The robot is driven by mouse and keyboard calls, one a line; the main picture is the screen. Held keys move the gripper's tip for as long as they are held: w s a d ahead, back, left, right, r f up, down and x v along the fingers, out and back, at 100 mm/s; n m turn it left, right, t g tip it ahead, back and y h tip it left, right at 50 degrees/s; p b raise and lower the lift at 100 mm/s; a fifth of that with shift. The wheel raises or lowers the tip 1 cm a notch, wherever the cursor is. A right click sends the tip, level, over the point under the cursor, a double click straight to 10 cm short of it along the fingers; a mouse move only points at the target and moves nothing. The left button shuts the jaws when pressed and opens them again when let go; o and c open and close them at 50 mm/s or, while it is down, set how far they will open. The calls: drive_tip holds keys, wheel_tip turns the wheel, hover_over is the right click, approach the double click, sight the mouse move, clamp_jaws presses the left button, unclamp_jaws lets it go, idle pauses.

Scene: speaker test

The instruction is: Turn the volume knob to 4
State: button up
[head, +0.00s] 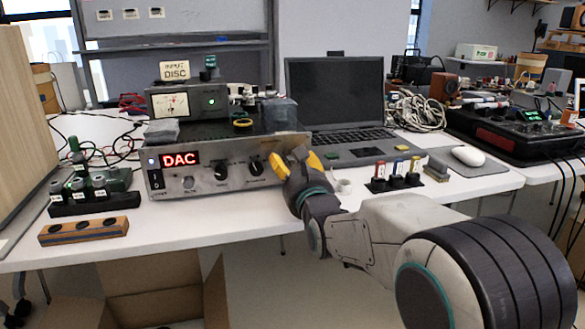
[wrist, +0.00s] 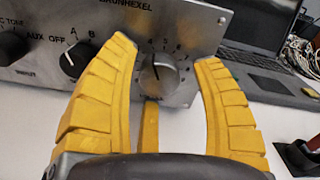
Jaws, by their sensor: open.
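In the head view my gripper (head: 293,164) hides the knob.
Another knob (wrist: 75,58) marked A and B is left of my fingers. A laptop (head: 340,100) stands behind right. A rack of small coloured-top items (head: 397,183) and a white cup (head: 344,186) are near my arm. A sign (head: 174,70) reads INPUT DISC.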

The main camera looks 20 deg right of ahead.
drive_tip(key=s, duration=1.2)
idle(0.5)
